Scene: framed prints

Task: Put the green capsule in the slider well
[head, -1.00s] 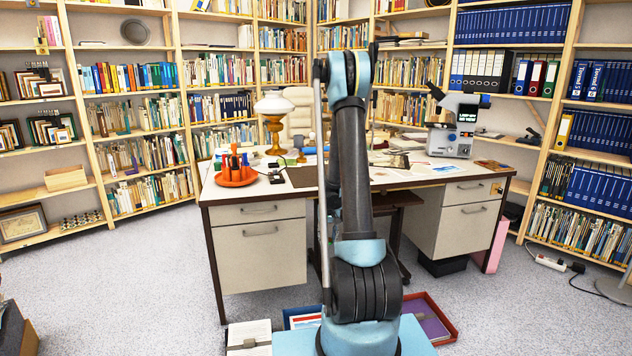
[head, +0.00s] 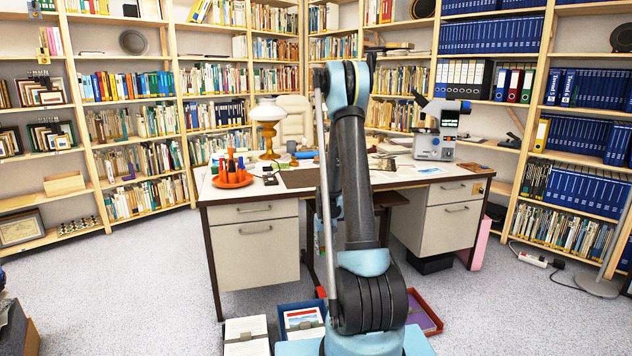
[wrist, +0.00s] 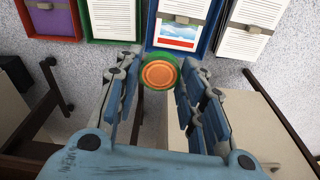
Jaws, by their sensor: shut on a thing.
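In the wrist view my gripper (wrist: 160,68) has its two fingers either side of a round piece with a green rim and an orange end face. I take this to be the green capsule (wrist: 160,89), seen end-on and held between the fingertips. Its length is hidden behind its face. I cannot make out a slider well for certain in either view.
The desk (head: 250,212) stands behind my arm, bearing a lamp (head: 268,125), an orange round tray (head: 232,181) and a microscope (head: 437,135).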

